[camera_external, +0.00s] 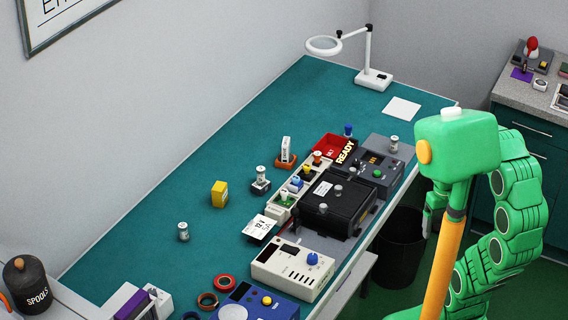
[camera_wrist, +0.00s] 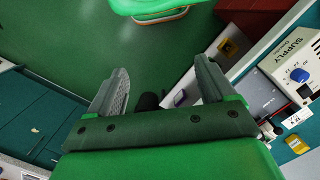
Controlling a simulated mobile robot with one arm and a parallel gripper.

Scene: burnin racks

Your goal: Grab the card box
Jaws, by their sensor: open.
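A small yellow box (camera_external: 219,193) stands on the teal bench top, left of the row of devices. It looks most like the card box, but I cannot read its label. A small yellow item (camera_wrist: 294,143) shows at the right edge of the wrist view; I cannot tell if it is the same box. My gripper (camera_wrist: 162,70) is open and empty, with its two fingers wide apart over the green floor. In the external view my arm is at the right, beyond the bench's front edge and well apart from the yellow box.
A black device (camera_external: 338,207), a cream supply unit (camera_external: 292,270) and a red READY tray (camera_external: 328,147) line the bench's front side. A white-and-orange item (camera_external: 286,152) and small jars stand nearby. A magnifier lamp (camera_external: 373,79) is at the back.

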